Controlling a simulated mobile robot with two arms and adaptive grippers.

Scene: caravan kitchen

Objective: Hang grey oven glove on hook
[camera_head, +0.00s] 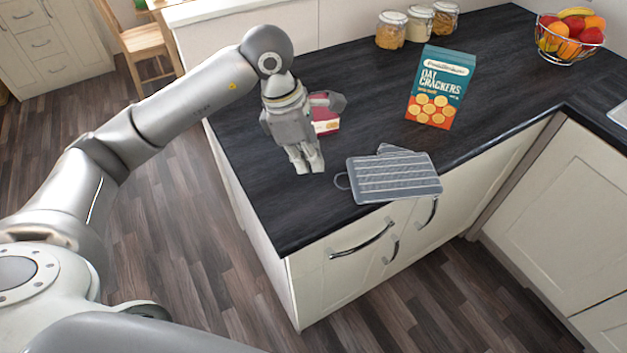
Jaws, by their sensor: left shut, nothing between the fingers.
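The grey oven glove (398,177) lies flat on the dark worktop, near its front edge above the cupboard handles. It has a quilted face, a thumb part at the back and a hanging loop (341,181) at its left end. My left gripper (308,168) points down over the worktop, just left of the loop and apart from it. Its fingers are together and hold nothing. My right gripper is not in view. I see no hook in this view.
A red and white box (325,121) stands behind my left gripper, partly hidden. An oat crackers box (440,88), several lidded jars (391,31) and a wire fruit basket (568,43) stand farther back. The worktop (290,215) is clear left of the glove.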

